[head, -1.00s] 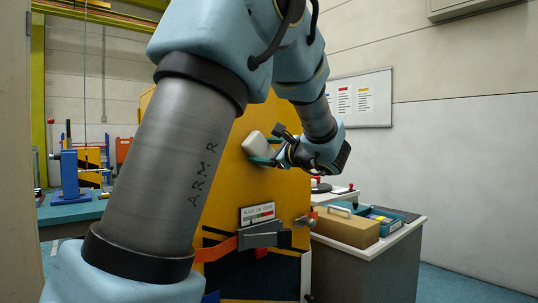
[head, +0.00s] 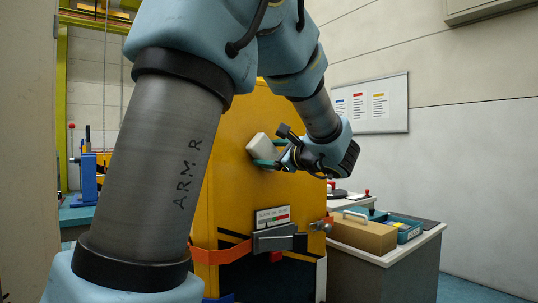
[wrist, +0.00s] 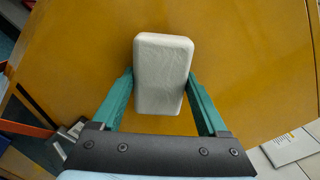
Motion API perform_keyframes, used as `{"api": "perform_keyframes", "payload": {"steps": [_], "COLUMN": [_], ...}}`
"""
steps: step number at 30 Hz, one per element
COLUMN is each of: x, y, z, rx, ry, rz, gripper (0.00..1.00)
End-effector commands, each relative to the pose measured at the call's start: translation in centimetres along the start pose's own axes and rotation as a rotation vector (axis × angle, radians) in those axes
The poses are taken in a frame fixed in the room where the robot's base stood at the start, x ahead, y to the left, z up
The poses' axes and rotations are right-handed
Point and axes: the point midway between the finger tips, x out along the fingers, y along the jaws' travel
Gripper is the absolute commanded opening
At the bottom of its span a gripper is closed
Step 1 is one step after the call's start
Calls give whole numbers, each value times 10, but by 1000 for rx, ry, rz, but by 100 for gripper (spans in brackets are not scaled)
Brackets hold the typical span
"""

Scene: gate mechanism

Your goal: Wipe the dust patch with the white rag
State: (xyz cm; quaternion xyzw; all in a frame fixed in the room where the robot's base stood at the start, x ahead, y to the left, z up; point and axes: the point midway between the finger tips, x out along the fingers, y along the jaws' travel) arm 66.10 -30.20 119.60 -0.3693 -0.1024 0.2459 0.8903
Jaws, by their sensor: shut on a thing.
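The white rag (wrist: 160,75) is a pale rounded block held between the two green fingers of my gripper (wrist: 160,92) in the wrist view. In the head view the rag (head: 263,147) is at the yellow-orange panel (head: 228,185), with my gripper (head: 272,163) at its right. The rag is against or just in front of the panel face; I cannot tell if it touches. No dust patch can be made out on the visible panel surface; my arm hides part of the panel.
Below the rag, a small sign (head: 273,216) and a grey latch block (head: 274,240) stick out from the panel. A counter (head: 395,258) at right carries a brown box (head: 362,234) and a teal tray (head: 408,230). A whiteboard (head: 370,103) hangs on the wall behind.

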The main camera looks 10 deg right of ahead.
Motion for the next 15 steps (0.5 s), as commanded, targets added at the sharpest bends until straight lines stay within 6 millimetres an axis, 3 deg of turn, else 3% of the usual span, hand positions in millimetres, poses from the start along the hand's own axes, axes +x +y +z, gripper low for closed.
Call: {"api": "perform_keyframes", "payload": {"steps": [15], "x": [-50], "y": [-1], "z": [-2], "rx": [0], "ry": [7], "rz": [-5], "gripper": [32]}}
